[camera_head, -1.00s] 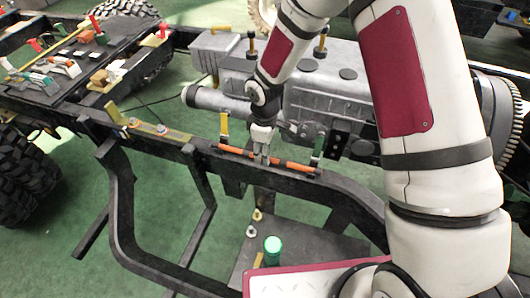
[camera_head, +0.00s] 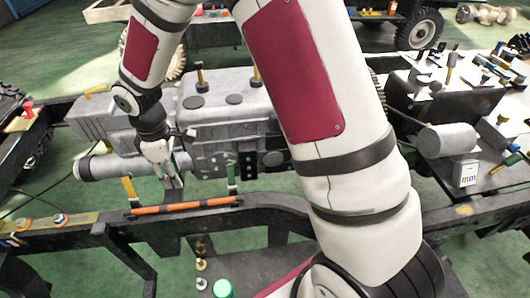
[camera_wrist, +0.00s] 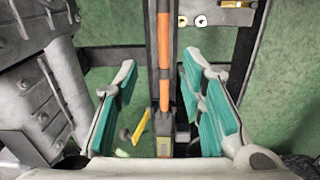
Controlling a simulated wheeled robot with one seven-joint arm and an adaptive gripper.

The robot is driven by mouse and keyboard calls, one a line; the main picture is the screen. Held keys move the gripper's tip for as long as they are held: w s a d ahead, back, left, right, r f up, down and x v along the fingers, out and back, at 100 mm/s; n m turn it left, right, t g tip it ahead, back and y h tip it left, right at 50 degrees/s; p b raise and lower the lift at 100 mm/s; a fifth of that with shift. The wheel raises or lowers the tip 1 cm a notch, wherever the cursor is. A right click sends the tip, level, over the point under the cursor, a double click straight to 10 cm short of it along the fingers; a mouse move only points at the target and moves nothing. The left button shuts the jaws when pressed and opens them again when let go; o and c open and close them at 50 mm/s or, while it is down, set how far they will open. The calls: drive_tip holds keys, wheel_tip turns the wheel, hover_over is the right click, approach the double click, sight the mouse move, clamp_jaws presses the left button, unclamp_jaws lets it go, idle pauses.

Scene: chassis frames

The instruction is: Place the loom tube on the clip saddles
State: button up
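The loom tube (camera_head: 185,206), orange with dark bands and dark ends, lies lengthwise along the dark chassis rail. A yellow upright clip (camera_head: 129,188) stands by its left end and a green upright clip (camera_head: 232,180) near its right end. I cannot tell whether the tube is fully seated in the saddles. My gripper (camera_head: 173,181) is just above and behind the tube, apart from it. In the wrist view my gripper (camera_wrist: 160,62) is open and empty, teal pads spread either side of the tube (camera_wrist: 164,65). The yellow clip (camera_wrist: 140,127) shows between the pads.
The grey engine block (camera_head: 225,115) stands right behind the rail (camera_head: 85,238), close to my gripper. A green-capped item (camera_head: 223,288) and small fittings (camera_head: 201,265) sit on a lower dark shelf in front. A cluttered bench (camera_head: 470,75) is at the right.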

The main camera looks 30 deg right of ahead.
drive_tip(key=s+d+r+m+t+h, duration=0.1)
drive_tip(key=s+d+r+m, duration=0.2)
drive_tip(key=s+d+r, duration=0.35)
drive_tip(key=s+d+r+m+t, duration=0.1)
drive_tip(key=s+d+r+m, duration=0.25)
drive_tip(key=r, duration=0.65)
drive_tip(key=s+d+r+m, duration=0.2)
drive_tip(key=s+r+m, duration=0.1)
drive_tip(key=s, duration=0.5)
drive_tip(key=s+d+r+m+t+y, duration=0.1)
drive_tip(key=s+d+r+m, duration=0.1)
drive_tip(key=s, duration=0.7)
drive_tip(key=shift+d+r+m, duration=0.35)
drive_tip(key=shift+r+m, duration=0.15)
drive_tip(key=shift+m, duration=0.35)
